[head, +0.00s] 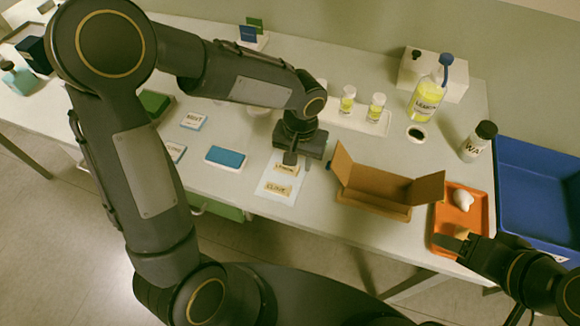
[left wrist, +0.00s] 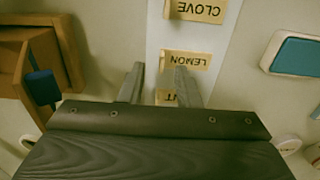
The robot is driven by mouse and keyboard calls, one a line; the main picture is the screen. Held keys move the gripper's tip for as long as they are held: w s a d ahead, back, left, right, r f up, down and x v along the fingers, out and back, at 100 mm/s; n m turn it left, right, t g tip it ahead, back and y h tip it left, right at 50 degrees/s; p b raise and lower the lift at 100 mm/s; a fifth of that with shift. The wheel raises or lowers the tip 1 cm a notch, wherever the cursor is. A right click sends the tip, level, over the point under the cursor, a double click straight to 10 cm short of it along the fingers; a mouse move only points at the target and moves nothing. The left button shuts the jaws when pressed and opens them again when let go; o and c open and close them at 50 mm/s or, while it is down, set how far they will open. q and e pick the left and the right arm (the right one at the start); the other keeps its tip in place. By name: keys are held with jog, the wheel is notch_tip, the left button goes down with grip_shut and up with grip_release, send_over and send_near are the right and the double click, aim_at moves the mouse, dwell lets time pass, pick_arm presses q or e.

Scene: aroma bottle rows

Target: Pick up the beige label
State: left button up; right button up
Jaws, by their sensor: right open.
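Beige labels lie on a white strip (head: 262,187) on the table. One reads CLOVE (head: 276,188), also upside down in the left wrist view (left wrist: 200,10). Behind it is one reading LEMON (head: 286,169), also in the left wrist view (left wrist: 186,60). A third beige label (left wrist: 164,98), mostly hidden, shows a letter T between my left fingers. My left gripper (head: 292,160) is over the far end of the strip; its fingers (left wrist: 160,72) are apart, and I cannot tell their height. My right gripper (head: 450,241) is by the orange tray's near edge.
An open cardboard box (head: 378,186) stands right of the strip, a blue-topped block (head: 226,157) left. The orange tray (head: 447,203) holds a white object. A blue bin (head: 540,180) is at the far right. Bottles and small jars stand at the back.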

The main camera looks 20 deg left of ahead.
pick_arm(q)
notch_tip(320, 180, down, 2)
grip_shut()
dwell(0.3)
